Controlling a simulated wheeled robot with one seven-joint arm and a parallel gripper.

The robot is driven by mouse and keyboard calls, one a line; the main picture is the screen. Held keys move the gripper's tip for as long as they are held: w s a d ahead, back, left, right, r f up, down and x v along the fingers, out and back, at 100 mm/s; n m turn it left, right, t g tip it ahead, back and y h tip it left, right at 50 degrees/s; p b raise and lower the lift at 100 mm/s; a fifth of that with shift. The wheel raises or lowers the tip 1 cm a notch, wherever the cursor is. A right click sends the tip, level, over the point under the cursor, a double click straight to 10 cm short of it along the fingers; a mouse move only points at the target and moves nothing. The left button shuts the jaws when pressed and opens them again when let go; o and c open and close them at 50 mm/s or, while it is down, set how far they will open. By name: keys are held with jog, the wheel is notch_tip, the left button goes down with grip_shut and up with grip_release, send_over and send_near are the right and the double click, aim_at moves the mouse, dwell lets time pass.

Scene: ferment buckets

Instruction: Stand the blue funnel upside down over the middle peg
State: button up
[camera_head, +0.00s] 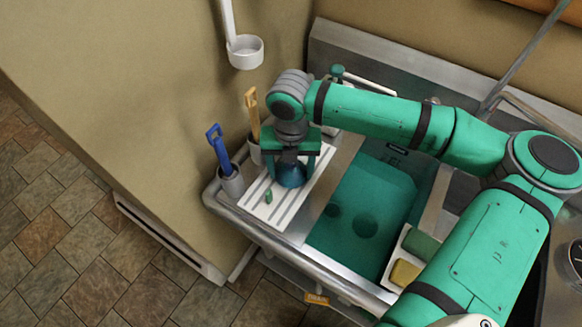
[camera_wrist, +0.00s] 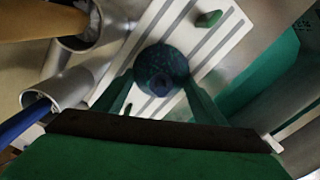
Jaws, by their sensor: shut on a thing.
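The blue funnel (camera_head: 292,177) is between the fingers of my gripper (camera_head: 290,160), which is shut on it. In the wrist view the funnel (camera_wrist: 160,66) shows as a dark blue round, its narrow end towards the camera and its wide end down over the white grooved board (camera_head: 256,205). I cannot tell whether its rim touches the board. A green peg (camera_head: 268,196) stands clear on the near side of the funnel; it also shows in the wrist view (camera_wrist: 208,19). A small green bit (camera_wrist: 127,108) shows beside the left finger. Any peg under the funnel is hidden.
Two grey cups at the board's left hold a blue-handled tool (camera_head: 218,150) and a yellow-handled tool (camera_head: 252,112). A green basin (camera_head: 340,250) lies right of the board. A white ladle (camera_head: 245,52) hangs on the wall. A tray with blocks (camera_head: 404,272) stands right of the basin.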

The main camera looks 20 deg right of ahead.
jog(key=shift+f, duration=0.3)
jog(key=o, duration=1.5)
jog(key=shift+w, duration=0.1)
jog(key=shift+c, duration=0.2)
jog(key=shift+r, duration=0.15)
jog(key=shift+r, duration=0.85)
jog(key=shift+r, duration=0.1)
jog(key=shift+r, duration=0.9)
jog(key=shift+r, duration=0.1)
jog(key=shift+r, duration=0.9)
